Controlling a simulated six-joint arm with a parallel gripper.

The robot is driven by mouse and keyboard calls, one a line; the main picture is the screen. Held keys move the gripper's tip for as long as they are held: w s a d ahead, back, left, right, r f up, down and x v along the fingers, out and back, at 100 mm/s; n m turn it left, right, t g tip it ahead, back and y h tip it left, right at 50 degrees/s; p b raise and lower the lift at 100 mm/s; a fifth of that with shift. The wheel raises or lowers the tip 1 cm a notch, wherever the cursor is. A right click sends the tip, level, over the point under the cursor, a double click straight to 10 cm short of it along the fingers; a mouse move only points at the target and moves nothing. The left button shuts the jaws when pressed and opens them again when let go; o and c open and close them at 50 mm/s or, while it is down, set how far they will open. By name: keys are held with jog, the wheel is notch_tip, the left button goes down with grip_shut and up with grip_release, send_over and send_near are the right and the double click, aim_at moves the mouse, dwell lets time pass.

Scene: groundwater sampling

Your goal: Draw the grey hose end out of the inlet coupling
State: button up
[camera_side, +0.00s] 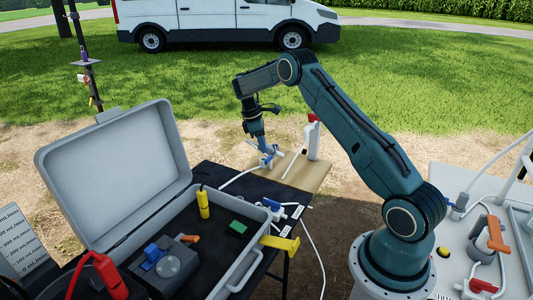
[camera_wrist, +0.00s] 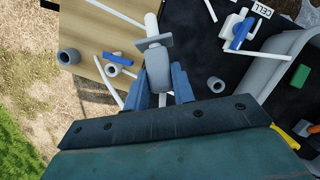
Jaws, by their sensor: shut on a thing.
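My gripper (camera_side: 264,150) is over the wooden board beside the open case. In the wrist view my gripper (camera_wrist: 158,92) has its blue fingers shut on the grey hose end (camera_wrist: 158,68). The hose end has a crosswise grey piece near its far end, and a white tube shows beyond it. Short grey ring-shaped fittings (camera_wrist: 68,57) and (camera_wrist: 113,70) show at the left, on or by the board. I cannot tell which fitting is the inlet coupling, or whether the hose end is still seated in it.
The wooden board (camera_side: 308,176) carries a white post with a red top (camera_side: 313,135). A white valve with a blue handle (camera_wrist: 240,32) sits by a CELL label on the dark table. The open grey case (camera_side: 110,170) stands close at the left. Thin white tubes cross the work area.

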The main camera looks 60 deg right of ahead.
jog(key=s+d+f+n+g+h, duration=0.2)
jog(key=s+d+f, duration=0.2)
jog(key=d, duration=0.1)
jog(key=g+h, duration=0.1)
jog(key=h, duration=0.2)
send_over(304, 177)
jog(key=w+a, duration=0.2)
jog(key=shift+n, duration=0.3)
notch_tip(304, 177, down, 5)
jog(key=shift+d+f, duration=0.1)
jog(key=shift+f, duration=0.05)
jog(key=shift+f, duration=0.1)
jog(key=shift+f, duration=3.2)
jog(key=shift+f, duration=0.15)
jog(key=o, duration=0.9)
jog(key=shift+o, duration=0.2)
